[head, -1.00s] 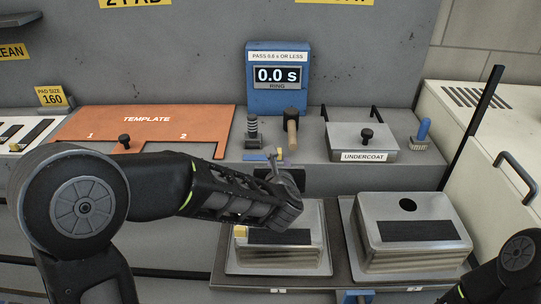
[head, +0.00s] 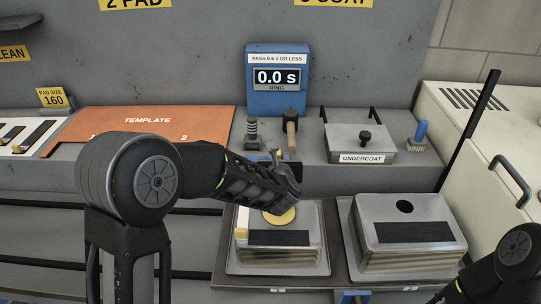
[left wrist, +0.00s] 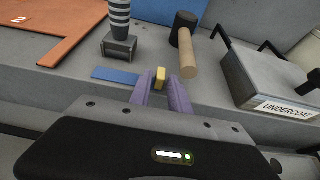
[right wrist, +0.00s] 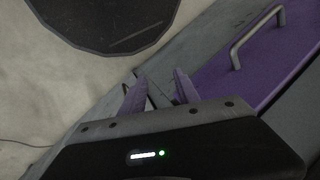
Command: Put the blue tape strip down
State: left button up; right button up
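The blue tape strip (left wrist: 115,76) lies flat on the grey ledge in the left wrist view, just left of my left gripper (left wrist: 160,84). The gripper's purple fingers are apart, with a gap around a small upright yellow piece (left wrist: 160,78); I cannot tell whether that piece belongs to the strip. The strip's right end reaches near the left finger. In the head view my left arm hides much of this spot. My right gripper (right wrist: 160,90) is open and empty, away from the ledge.
A striped grey post (left wrist: 119,40) and a wooden-handled mallet (left wrist: 188,55) stand behind the strip. The UNDERCOAT box (head: 361,140) is to the right. The orange template (head: 150,119) is to the left. Below are two metal boxes; the left one carries a yellow disc (head: 280,216).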

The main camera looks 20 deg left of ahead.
dwell(0.5)
pick_arm(q)
grip_shut()
